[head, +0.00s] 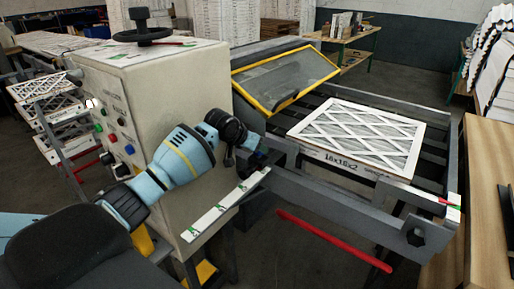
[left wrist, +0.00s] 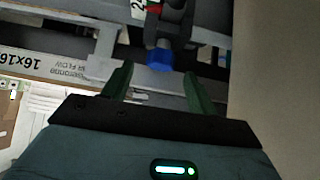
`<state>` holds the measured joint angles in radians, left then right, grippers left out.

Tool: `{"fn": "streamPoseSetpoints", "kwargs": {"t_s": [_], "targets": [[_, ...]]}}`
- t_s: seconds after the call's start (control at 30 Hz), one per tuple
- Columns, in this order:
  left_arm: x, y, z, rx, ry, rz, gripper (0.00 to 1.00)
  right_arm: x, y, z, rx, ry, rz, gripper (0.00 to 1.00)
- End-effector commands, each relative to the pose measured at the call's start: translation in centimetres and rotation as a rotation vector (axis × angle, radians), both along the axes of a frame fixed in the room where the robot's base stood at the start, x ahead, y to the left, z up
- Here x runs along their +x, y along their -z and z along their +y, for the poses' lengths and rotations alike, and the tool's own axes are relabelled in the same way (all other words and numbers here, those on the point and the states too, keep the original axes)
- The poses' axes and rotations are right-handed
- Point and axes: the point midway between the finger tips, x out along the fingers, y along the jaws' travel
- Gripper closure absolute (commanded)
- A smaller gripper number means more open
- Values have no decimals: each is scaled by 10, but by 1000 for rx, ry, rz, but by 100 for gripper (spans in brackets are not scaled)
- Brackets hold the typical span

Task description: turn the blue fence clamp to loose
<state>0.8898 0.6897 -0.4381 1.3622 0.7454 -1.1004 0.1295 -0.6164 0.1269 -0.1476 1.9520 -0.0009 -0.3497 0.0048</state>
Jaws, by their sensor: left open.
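The blue fence clamp (left wrist: 160,58) shows in the left wrist view as a blue knob on a dark grey mount, beside a grey metal rail. My left gripper (left wrist: 156,80) is open, with its two green fingers on either side of the line to the knob. The knob sits just beyond the fingertips, roughly centred between them, and no contact shows. In the head view my left gripper (head: 250,158) is at the near left corner of the grey machine frame (head: 340,197). The clamp is not clearly visible there. My right gripper is not in view.
A framed filter (head: 360,135) marked 16x16x2 lies on the machine bed. A yellow-edged guard (head: 285,80) is raised behind it. The control cabinet (head: 160,75) stands close to my left arm. A marked white strip (head: 225,205) and a red bar (head: 335,240) stick out in front.

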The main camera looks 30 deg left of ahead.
Motion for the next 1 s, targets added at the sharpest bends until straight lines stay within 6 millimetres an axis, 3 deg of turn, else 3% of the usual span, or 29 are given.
{"fn": "streamPoseSetpoints", "kwargs": {"t_s": [0.23, 0.63, 1.0], "targets": [[15, 14, -1, -1, 1, -1, 42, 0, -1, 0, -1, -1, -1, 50], [18, 17, -1, 1, 1, -1, 42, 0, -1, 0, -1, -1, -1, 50], [17, 17, -1, 0, 0, -1, 86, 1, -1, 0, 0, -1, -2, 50]]}}
